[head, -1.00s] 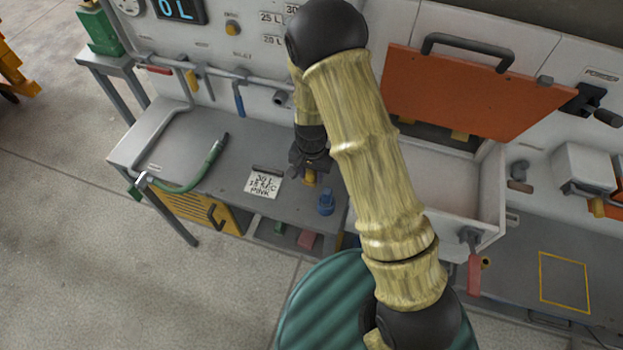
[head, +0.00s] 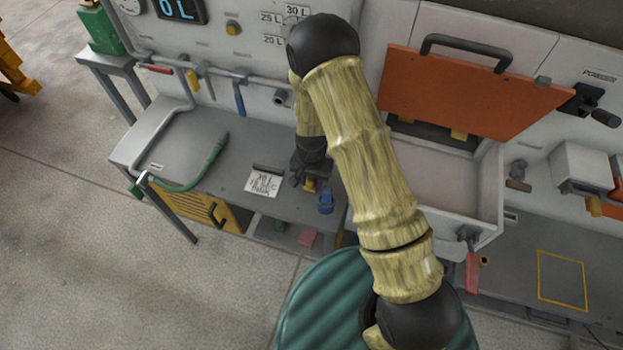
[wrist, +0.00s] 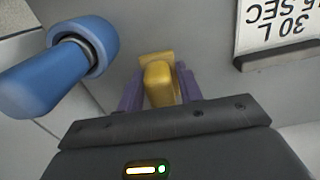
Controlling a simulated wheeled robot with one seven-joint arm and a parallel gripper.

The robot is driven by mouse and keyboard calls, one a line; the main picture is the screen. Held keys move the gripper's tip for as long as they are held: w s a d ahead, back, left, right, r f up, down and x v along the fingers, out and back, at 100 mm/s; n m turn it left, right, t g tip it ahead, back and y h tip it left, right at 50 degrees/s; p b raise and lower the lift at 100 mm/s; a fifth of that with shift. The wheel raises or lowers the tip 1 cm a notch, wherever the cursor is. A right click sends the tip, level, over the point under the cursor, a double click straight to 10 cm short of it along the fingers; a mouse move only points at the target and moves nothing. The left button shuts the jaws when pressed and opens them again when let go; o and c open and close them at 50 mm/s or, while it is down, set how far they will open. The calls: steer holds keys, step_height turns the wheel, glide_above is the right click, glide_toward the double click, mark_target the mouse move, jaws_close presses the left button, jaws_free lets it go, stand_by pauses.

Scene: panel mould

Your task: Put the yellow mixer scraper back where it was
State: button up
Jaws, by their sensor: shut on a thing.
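The yellow mixer scraper (head: 311,186) shows as a small yellow piece under my gripper (head: 303,180) in the head view, low over the grey bench by its front edge. In the wrist view, my gripper (wrist: 160,90) has its purple fingers shut on the sides of the scraper (wrist: 159,82). The rest of the scraper is hidden, and I cannot tell if it touches the bench. A rail (head: 222,73) on the wall panel behind the bench carries hanging tools with red, yellow and blue parts.
A blue fitting (head: 326,203) stands close to the right of my gripper; it also shows in the wrist view (wrist: 55,75). A written card (head: 264,184) lies to the left. A green hose (head: 205,170) lies further left. An open orange-lidded box (head: 470,180) is at the right.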

steer(key=o, duration=1)
steer(key=shift+f, duration=0.1)
step_height(320, 180, up, 12)
steer(key=shift+r+b, duration=0.2)
steer(key=shift+b, duration=0.85)
